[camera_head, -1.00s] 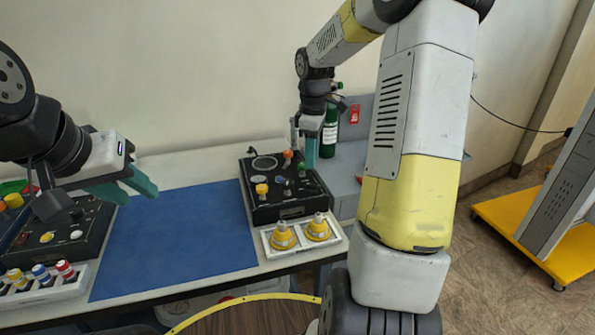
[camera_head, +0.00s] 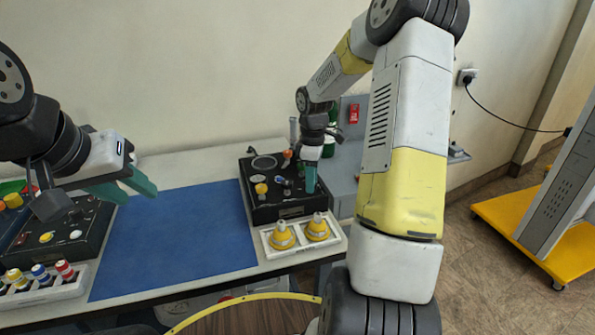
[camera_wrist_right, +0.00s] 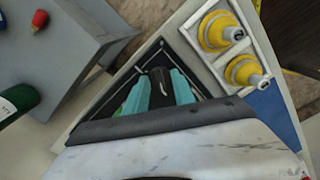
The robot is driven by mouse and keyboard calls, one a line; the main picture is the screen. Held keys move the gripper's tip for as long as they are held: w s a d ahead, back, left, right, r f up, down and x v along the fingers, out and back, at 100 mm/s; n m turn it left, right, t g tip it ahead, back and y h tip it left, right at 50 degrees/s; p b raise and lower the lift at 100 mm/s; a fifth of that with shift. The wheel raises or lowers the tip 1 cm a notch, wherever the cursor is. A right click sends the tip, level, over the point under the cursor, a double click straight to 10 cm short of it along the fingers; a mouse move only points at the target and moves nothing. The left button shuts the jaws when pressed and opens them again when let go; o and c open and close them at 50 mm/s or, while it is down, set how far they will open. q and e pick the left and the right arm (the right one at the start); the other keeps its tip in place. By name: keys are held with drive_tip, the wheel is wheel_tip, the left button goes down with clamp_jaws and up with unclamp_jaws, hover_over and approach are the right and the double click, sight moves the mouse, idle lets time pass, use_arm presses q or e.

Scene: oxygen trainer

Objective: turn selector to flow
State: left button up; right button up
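The black trainer panel (camera_head: 262,212) stands on the right part of the table, with an orange knob (camera_head: 287,154), a yellow knob (camera_head: 261,189) and a small blue part (camera_head: 287,182) on top. My right gripper (camera_head: 310,178) points down over the panel's right side and hides part of it. In the right wrist view its teal fingers (camera_wrist_right: 160,90) are apart, with a dark knob-like part bearing a pale mark (camera_wrist_right: 160,78) between them. I cannot tell whether they touch it. My left gripper (camera_head: 132,186) is over the left side of the table, its fingers apart and empty.
A white tray with two yellow fittings (camera_head: 283,236) stands in front of the panel. A blue mat (camera_head: 175,240) lies clear in the middle. Another black panel (camera_head: 75,240) and a rack of small bottles (camera_head: 45,285) are at the left. A green cylinder (camera_wrist_right: 15,103) stands near the panel.

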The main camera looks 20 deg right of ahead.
clamp_jaws()
drive_tip(key=m, duration=0.5)
drive_tip(key=shift+r+m, duration=0.1)
drive_tip(key=shift+m, duration=0.3)
drive_tip(key=m, duration=0.5)
drive_tip(key=shift+m, duration=0.4)
idle(0.4)
unclamp_jaws()
